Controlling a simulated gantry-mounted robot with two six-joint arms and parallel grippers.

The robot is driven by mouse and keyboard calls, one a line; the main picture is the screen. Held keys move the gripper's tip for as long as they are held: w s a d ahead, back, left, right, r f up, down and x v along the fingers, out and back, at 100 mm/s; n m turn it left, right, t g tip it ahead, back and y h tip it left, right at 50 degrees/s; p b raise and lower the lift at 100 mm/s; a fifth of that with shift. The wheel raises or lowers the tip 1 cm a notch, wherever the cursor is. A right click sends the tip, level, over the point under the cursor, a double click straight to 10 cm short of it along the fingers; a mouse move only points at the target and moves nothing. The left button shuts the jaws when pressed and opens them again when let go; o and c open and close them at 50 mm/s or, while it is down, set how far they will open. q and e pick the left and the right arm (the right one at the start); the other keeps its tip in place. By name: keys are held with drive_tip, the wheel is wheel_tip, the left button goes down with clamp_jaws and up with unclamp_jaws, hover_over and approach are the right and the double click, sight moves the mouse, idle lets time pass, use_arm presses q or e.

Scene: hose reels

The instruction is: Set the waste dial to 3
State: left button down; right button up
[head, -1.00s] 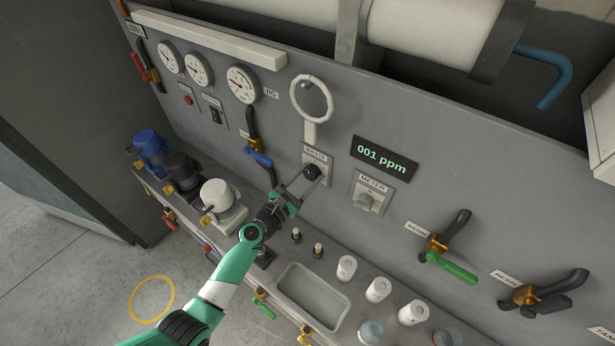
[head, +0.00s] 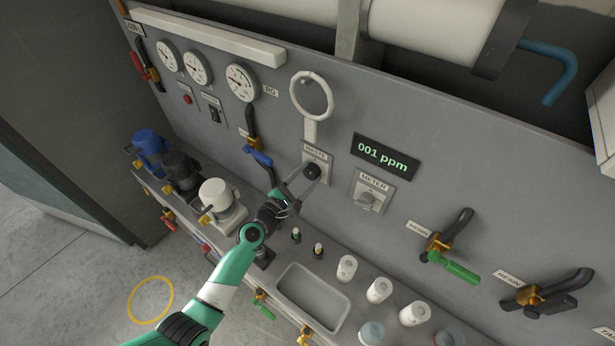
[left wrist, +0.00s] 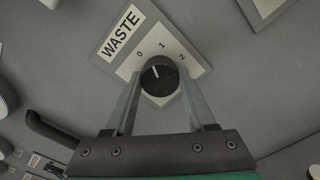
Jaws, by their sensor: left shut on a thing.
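The waste dial (head: 312,172) is a round black knob on a pale plate on the grey panel, under a WASTE label. In the left wrist view the dial (left wrist: 159,80) has a white pointer mark that points up and slightly left, between the printed 0 and 1. The numbers 0, 1 and 2 show around it; I see no 3. My left gripper (head: 303,180) is shut on the dial, with one finger (left wrist: 130,103) on its left side and one (left wrist: 191,103) on its right. My right gripper is not in view.
A meter knob (head: 366,201) and the display (head: 384,157) reading 001 ppm are to the right. A white ring holder (head: 311,126) is above the dial. A blue-handled valve (head: 260,158) is to the left. A tray (head: 283,283) and white cups (head: 379,290) are below.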

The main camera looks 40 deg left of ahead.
use_arm(q)
drive_tip(key=m+b, duration=0.1)
drive_tip(key=m, duration=0.5)
drive_tip(key=shift+b, duration=0.35)
drive_tip(key=m+b, duration=0.2)
drive_tip(key=m, duration=0.3)
drive_tip(key=shift+f+m, duration=0.1)
drive_tip(key=shift+m, duration=0.3)
drive_tip(key=m+b, duration=0.3)
drive_tip(key=m, duration=0.3)
drive_tip(key=m+b, duration=0.2)
drive_tip(key=m, duration=0.2)
drive_tip(key=shift+m+b, duration=0.75)
drive_tip(key=shift+m, duration=0.75)
drive_tip(key=shift+c, duration=1.2)
unclamp_jaws()
drive_tip(key=shift+s, duration=0.1)
